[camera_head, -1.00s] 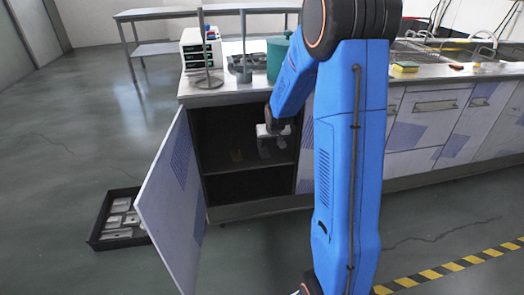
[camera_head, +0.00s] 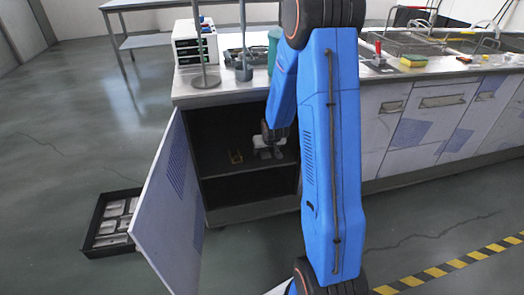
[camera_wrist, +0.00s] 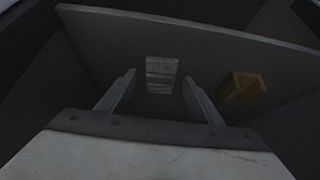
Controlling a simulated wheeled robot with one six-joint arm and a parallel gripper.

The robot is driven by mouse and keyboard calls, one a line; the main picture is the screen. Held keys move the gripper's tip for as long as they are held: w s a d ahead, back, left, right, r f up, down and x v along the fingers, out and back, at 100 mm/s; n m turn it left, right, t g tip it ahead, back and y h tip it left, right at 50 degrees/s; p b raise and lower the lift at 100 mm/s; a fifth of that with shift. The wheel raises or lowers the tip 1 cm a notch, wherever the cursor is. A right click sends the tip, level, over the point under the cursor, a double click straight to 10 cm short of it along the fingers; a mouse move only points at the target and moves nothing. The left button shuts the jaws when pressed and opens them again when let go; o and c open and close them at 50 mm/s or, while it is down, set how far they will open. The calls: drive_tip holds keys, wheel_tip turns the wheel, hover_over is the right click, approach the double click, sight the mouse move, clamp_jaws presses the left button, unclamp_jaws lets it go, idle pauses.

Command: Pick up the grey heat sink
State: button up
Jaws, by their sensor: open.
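The grey heat sink (camera_wrist: 161,75) lies on the shelf inside the open cabinet, seen in the wrist view as a pale ridged block. My gripper (camera_wrist: 159,80) is open, with one finger on each side of the block in that picture. I cannot tell how far the fingertips are from it. In the head view my gripper (camera_head: 271,154) is inside the cabinet above or at its shelf (camera_head: 215,161). The heat sink cannot be made out there.
The cabinet door (camera_head: 168,205) stands open at left. A black tray (camera_head: 93,238) of parts is on the floor. The worktop (camera_head: 210,93) is above.

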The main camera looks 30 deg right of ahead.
drive_tip(key=c, duration=1.2)
drive_tip(key=shift+r, duration=0.1)
